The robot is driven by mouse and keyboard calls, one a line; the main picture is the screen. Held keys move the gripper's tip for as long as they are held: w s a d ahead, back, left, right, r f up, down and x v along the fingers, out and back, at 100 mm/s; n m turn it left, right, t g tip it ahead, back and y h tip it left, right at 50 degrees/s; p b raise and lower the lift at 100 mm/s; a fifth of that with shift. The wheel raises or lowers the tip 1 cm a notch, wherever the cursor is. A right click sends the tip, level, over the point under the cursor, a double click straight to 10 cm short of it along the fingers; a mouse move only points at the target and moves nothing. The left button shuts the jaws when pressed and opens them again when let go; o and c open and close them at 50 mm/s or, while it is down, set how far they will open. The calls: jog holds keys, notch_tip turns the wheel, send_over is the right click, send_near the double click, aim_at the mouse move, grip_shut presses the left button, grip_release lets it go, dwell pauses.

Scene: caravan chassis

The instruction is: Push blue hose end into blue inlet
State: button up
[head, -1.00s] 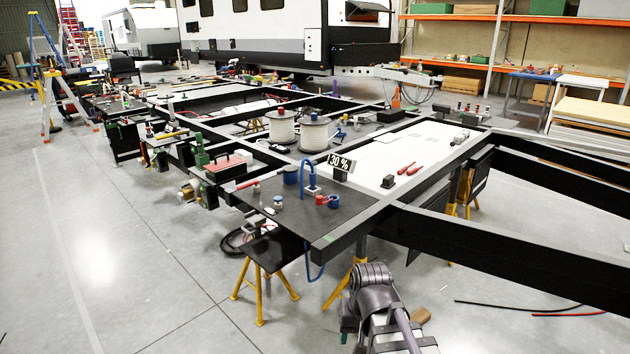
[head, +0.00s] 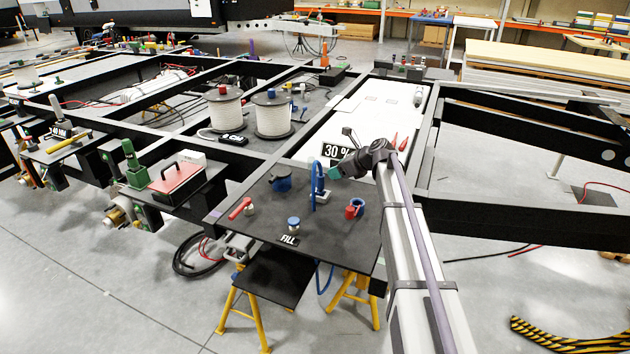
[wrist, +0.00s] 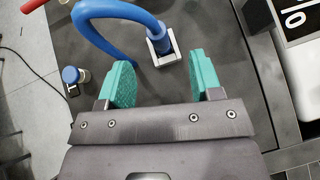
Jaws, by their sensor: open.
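The blue hose (head: 316,172) arches above the black plate. Its end (wrist: 159,39) stands upright in a pale square holder (wrist: 171,58) in the wrist view. A short blue-topped fitting (head: 293,223), seemingly the blue inlet, stands beside the FILL label; it also shows in the wrist view (wrist: 70,75). Hose end and fitting are apart. My gripper (head: 333,172) is beside the hose in the head view. In the wrist view my gripper (wrist: 158,82) is open, its teal fingers apart with nothing between them. The hose end lies just beyond the fingertips.
The black plate (head: 270,228) also carries a dark blue part (head: 281,184), a red-handled part (head: 240,207) and a red-and-blue part (head: 355,207). A 30 % sign (head: 336,152) stands behind.

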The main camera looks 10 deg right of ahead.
aim_at(322, 176)
jog(key=b+x, duration=0.3)
jog(key=x, duration=0.2)
jog(key=shift+a+f, duration=0.15)
jog(key=shift+f, duration=0.2)
jog(key=b+x, duration=0.3)
jog(key=x, duration=0.1)
jog(key=shift+w+a+f, duration=0.1)
jog(key=shift+a+f, duration=0.15)
jog(key=shift+w+a, duration=0.15)
jog(key=shift+a, duration=0.1)
jog(key=shift+r, duration=0.15)
jog(key=c, duration=1)
